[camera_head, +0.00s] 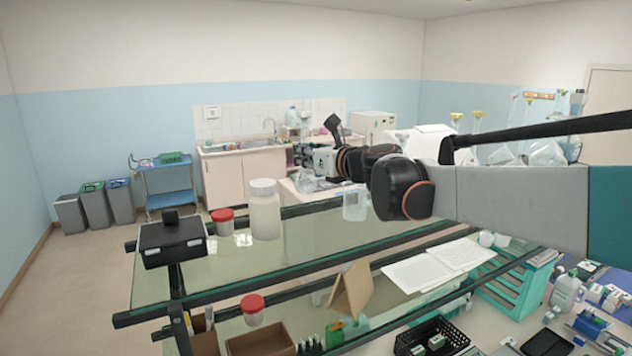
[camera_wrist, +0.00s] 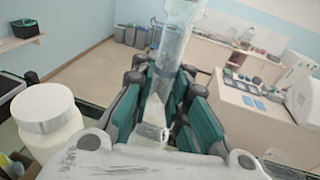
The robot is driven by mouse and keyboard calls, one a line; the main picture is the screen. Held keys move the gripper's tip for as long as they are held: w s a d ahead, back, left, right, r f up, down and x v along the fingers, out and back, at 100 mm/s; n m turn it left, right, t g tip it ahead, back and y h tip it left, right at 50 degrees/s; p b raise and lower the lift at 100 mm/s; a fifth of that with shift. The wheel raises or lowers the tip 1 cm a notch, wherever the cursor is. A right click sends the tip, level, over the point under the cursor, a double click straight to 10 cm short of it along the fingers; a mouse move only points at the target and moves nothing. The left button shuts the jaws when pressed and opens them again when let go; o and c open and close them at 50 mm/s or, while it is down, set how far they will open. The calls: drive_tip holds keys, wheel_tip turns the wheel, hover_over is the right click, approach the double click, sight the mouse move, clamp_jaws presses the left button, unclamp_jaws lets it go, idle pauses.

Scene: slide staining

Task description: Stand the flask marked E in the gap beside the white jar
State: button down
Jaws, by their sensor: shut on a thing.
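My gripper (camera_wrist: 165,84) has its teal fingers shut on a clear, tall flask (camera_wrist: 181,42), seen in the wrist view. The flask stands out above the fingers, and its lower part shows between them. I cannot read a letter on it. The white jar (camera_head: 265,211) stands upright on the glass shelf in the head view. It also shows in the wrist view (camera_wrist: 47,112), left of my gripper and apart from it. In the head view, my gripper (camera_head: 324,162) is beyond my dark wrist, right of the jar; the flask is hard to make out there.
A red-capped jar (camera_head: 223,222) stands left of the white jar. A clear beaker (camera_head: 355,204) is to its right, close to my wrist. Dark rails edge the glass shelf (camera_head: 225,272). Another red-capped jar (camera_head: 253,309) and a brown box (camera_head: 262,340) are below.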

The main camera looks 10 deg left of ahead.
sight(313, 186)
wheel_tip(313, 186, down, 8)
drive_tip(key=shift+r+p, duration=0.15)
drive_tip(key=shift+p, duration=0.4)
drive_tip(key=c, duration=1.6)
unclamp_jaws()
drive_tip(key=shift+o, duration=0.2)
drive_tip(key=shift+r, duration=0.1)
drive_tip(key=shift+s+d, duration=0.15)
drive_tip(key=shift+d, duration=0.15)
drive_tip(key=b+v, duration=0.2)
drive_tip(key=v, duration=0.9)
drive_tip(key=shift+s+b, duration=0.2)
drive_tip(key=shift+b, duration=0.15)
